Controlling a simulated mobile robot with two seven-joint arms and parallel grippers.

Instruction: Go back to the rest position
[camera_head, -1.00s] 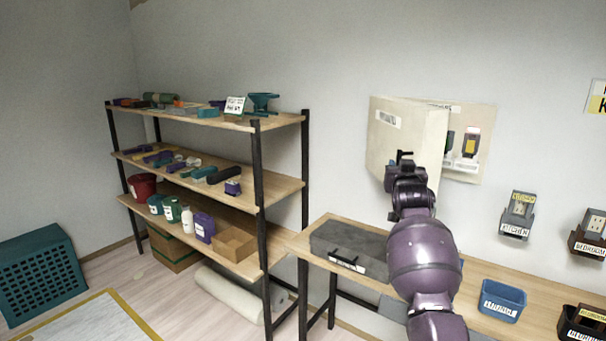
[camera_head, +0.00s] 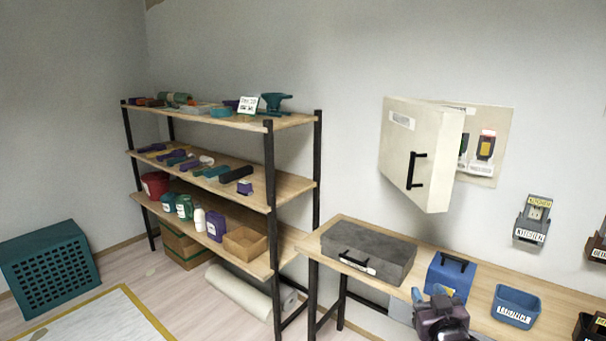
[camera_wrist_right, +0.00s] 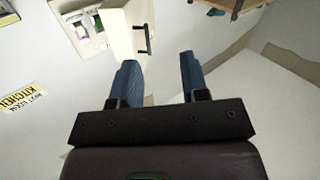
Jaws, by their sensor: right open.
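My right gripper (camera_wrist_right: 157,62) is open and empty in the right wrist view, its two blue fingers apart. In the head view, part of my purple right arm (camera_head: 442,318) shows low at the bottom edge, in front of the workbench. The wall cabinet (camera_head: 415,150) has its door standing open, with a black handle on it. The cabinet also shows in the right wrist view (camera_wrist_right: 118,35), apart from the fingers. My left gripper is in neither view.
A workbench (camera_head: 375,232) carries a grey case (camera_head: 368,250), a blue box (camera_head: 448,275) and a blue bin (camera_head: 516,306). A shelf rack (camera_head: 290,190) with several tools and bottles stands left. A teal crate (camera_head: 50,268) is on the floor.

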